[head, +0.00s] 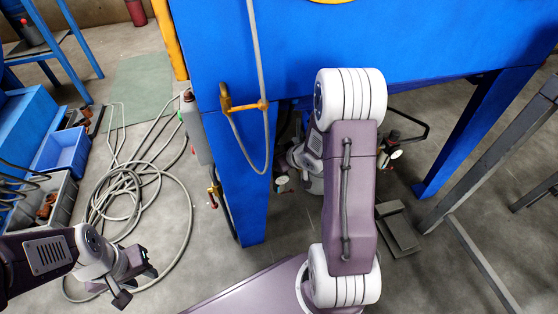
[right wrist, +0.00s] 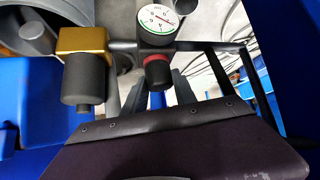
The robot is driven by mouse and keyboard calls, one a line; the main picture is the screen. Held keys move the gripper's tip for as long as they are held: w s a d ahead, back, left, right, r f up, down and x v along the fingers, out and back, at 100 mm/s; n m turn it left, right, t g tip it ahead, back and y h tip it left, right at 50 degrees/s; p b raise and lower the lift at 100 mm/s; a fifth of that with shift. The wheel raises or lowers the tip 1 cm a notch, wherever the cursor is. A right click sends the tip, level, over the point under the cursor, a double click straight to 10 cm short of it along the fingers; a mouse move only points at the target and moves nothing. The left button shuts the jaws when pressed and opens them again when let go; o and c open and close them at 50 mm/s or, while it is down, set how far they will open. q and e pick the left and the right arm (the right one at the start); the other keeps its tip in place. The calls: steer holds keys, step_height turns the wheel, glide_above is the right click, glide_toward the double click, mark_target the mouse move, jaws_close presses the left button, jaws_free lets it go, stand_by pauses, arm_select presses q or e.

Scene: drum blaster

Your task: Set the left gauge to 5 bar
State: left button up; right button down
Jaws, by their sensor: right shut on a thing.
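A round white gauge (right wrist: 157,20) with a green rim shows at the top of the right wrist view. Its figures are too small to read surely. Below it hangs a black knob (right wrist: 157,74) with a red ring. My right gripper (right wrist: 157,90) is shut on this knob, with a dark finger on either side. My right arm hides the right gripper's fingertips there. My left gripper (head: 136,283) is open and empty at lower left, away from the gauges.
A gold block (right wrist: 85,48) with a dark cylinder below sits left of the gauge. The blue machine (head: 225,60) overhangs the work area, with a leg on each side. A coiled hose (head: 130,185) lies on the floor at left, near a blue bin (head: 66,150).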

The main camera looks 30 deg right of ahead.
steer(key=m+h+b, duration=0.2)
steer(key=shift+a+f+m, duration=0.1)
steer(key=shift+f+m, duration=0.1)
steer(key=shift+m, duration=0.1)
steer(key=shift+r+m+h+b, duration=0.1)
steer(key=shift+m+h+b, duration=0.4)
steer(key=shift+b, duration=0.2)
steer(key=c, duration=1)
jaws_free()
